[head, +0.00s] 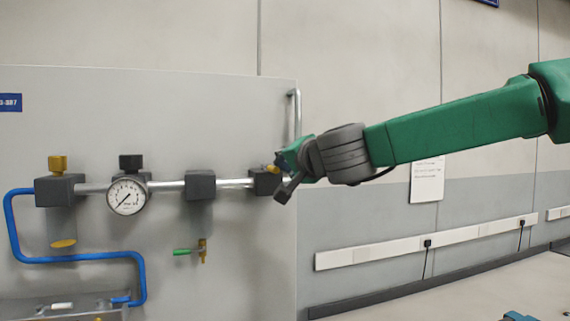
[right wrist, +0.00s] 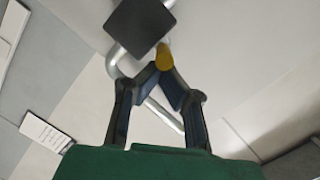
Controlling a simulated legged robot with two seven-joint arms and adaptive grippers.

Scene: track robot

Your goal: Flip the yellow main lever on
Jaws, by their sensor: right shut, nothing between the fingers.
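The yellow lever (head: 271,168) shows as a small yellow piece at a dark block (head: 262,183) on the right end of the pipe. It also shows in the right wrist view (right wrist: 164,56), beside the dark block and just beyond my fingertips. My right gripper (head: 281,178) is shut and empty, close against the lever and partly covering it and the block. In the right wrist view its fingers (right wrist: 161,73) come together at the lever's end; whether they touch it I cannot tell. My left gripper is not in view.
The panel holds a pressure gauge (head: 127,197), a yellow knob (head: 58,163), a blue hose (head: 80,260) and a small green-handled valve (head: 183,252). A curved metal pipe (head: 294,115) rises near the panel's right edge. The wall right of it is open.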

